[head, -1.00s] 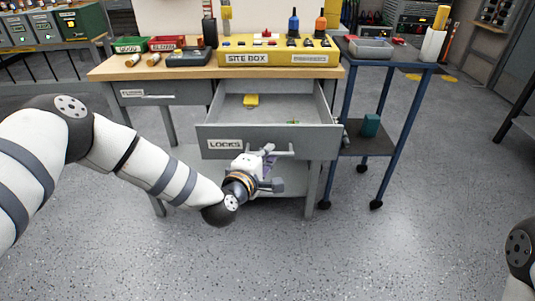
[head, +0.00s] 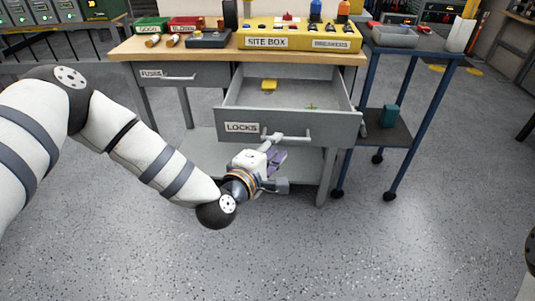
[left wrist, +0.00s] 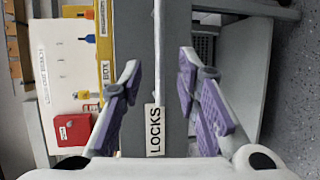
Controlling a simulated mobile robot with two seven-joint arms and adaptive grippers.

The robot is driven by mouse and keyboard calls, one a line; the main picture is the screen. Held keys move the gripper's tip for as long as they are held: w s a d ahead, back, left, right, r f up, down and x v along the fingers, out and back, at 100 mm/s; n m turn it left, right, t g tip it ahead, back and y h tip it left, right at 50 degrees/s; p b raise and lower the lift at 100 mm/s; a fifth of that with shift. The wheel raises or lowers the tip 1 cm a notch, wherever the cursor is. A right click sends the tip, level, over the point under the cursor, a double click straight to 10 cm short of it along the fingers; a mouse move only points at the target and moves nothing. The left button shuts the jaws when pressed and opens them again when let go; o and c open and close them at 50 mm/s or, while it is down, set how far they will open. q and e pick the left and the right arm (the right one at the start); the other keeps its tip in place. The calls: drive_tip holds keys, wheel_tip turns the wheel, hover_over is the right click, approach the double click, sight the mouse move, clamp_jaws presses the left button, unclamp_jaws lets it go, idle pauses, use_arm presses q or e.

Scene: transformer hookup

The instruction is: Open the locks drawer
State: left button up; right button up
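The locks drawer (head: 340,125) is pulled well out of the workbench, and its inside shows. Its front carries a LOCKS label (head: 242,127) and a pale bar handle (head: 295,137). My left gripper (head: 276,148) is just in front of and below the left part of the handle. In the left wrist view, its purple-padded fingers (left wrist: 160,95) are spread wide. The handle bar (left wrist: 158,50) runs between them in that picture, with a gap on both sides, and neither pad presses on it. My right gripper is out of view.
A yellow item (head: 269,85) and a small greenish item lie in the drawer. The closed fuses drawer (head: 180,76) is to the left. The yellow site box (head: 298,40) stands on the bench top. A blue-framed cart (head: 405,115) stands at the right. The floor in front is clear.

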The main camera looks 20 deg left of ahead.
use_arm(q)
drive_tip(key=v, duration=0.6)
drive_tip(key=shift+s, duration=0.2)
drive_tip(key=s+d+f+m+g+h+p, duration=0.1)
drive_tip(key=s+d+f+m+g, duration=0.3)
drive_tip(key=s+f, duration=0.55)
drive_tip(key=s+d+f+m+g+h+p, duration=0.1)
drive_tip(key=s+f+m+g, duration=0.55)
drive_tip(key=s, duration=0.65)
drive_tip(key=s+a+m+g+y, duration=0.1)
drive_tip(key=s+a+m+g, duration=0.1)
drive_tip(key=s, duration=0.4)
drive_tip(key=s+a+m+g+y+p, duration=0.1)
drive_tip(key=s+a+m+g, duration=0.1)
drive_tip(key=s, duration=0.5)
drive_tip(key=s+a+m+g+y, duration=0.2)
drive_tip(key=s+a+g, duration=0.2)
drive_tip(key=s+a, duration=0.2)
drive_tip(key=shift+s+f+m, duration=0.2)
drive_tip(key=shift+s+m, duration=0.15)
drive_tip(key=shift+s, duration=0.15)
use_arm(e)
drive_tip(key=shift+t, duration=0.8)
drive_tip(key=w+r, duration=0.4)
